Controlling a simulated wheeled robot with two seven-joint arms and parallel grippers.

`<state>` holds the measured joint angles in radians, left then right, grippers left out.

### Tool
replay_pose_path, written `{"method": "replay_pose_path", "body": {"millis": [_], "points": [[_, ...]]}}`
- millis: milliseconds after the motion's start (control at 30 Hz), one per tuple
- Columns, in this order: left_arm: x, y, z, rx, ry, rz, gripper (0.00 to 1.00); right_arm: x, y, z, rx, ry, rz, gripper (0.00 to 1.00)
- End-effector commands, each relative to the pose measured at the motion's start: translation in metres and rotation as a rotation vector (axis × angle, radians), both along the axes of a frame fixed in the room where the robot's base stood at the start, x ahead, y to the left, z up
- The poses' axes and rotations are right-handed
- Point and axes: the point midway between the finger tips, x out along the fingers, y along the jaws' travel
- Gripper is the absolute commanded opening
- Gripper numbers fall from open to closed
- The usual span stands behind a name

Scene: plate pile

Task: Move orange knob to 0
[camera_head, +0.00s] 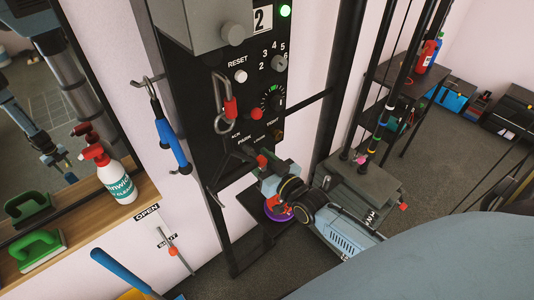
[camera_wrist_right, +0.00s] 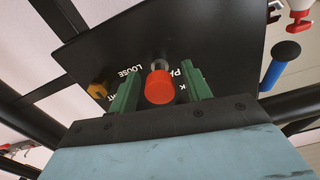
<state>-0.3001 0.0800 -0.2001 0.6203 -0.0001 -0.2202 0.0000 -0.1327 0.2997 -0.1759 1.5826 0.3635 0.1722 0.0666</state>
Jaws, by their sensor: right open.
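The orange-red knob (camera_head: 262,161) sits low on the black panel (camera_head: 207,105), beside the labels PARK, LOOSE and TIGHT. No 0 mark beside the knob can be read. My left gripper is not seen directly.
A spray bottle (camera_head: 118,180) and green brush (camera_head: 38,249) stand on the wooden shelf at left.

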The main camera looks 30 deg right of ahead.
Motion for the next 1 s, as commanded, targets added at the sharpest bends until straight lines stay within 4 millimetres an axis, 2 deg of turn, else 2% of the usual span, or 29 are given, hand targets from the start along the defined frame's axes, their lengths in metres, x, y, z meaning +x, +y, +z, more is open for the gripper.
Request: {"method": "replay_pose_path", "body": {"millis": [167, 600, 800, 1000], "points": [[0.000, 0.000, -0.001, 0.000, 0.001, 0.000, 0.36, -0.019, -0.003, -0.001, 0.000, 0.003, -0.001, 0.49], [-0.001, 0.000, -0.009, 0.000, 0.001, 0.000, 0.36, -0.105, -0.017, -0.002, -0.003, 0.004, 0.001, 0.49], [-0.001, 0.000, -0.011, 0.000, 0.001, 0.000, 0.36, -0.126, -0.020, -0.001, -0.002, 0.002, 0.000, 0.49], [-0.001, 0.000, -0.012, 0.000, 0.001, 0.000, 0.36, -0.131, -0.021, 0.000, -0.001, 0.000, 0.000, 0.49]]}}
